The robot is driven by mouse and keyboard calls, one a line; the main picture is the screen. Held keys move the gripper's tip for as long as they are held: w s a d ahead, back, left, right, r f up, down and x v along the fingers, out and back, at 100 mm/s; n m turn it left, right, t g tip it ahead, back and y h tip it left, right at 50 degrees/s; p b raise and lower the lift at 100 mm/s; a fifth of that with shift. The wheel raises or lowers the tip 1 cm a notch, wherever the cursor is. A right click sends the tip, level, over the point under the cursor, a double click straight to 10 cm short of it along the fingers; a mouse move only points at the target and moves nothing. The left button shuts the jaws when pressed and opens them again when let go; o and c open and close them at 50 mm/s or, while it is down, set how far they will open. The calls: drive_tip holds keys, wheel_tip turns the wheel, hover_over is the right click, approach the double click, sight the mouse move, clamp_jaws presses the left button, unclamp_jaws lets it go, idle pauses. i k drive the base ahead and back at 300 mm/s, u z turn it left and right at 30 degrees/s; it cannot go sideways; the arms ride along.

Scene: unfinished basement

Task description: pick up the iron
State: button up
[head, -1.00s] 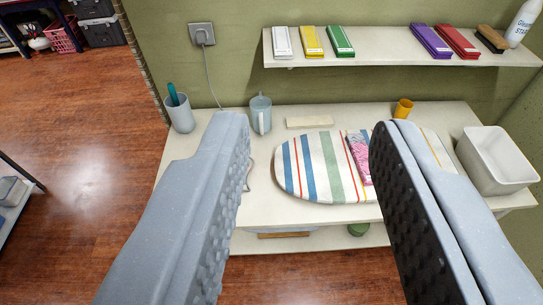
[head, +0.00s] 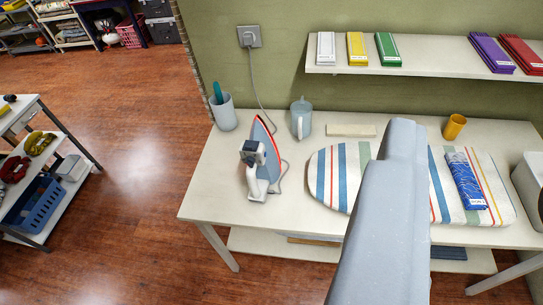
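The iron (head: 262,160) stands upright on its heel on the left part of the white table, its soleplate edged in red and its tip upward. It has a white body, a dark blue part at its left side and a grey cord at its right. My gripper (head: 404,130) reaches up from the bottom of the picture, to the right of the iron and apart from it. Only one smooth grey finger shape shows clearly. The other finger is not distinguishable, so its opening cannot be judged.
The striped ironing board (head: 328,178) lies right of the iron, with a blue patterned packet (head: 466,182) on it. A shelf (head: 440,57) hangs above. Open floor (head: 140,190) lies left of the table (head: 222,180).

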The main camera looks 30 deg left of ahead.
sight(266, 171)
drive_tip(key=i, duration=0.9)
drive_tip(key=u, duration=0.05)
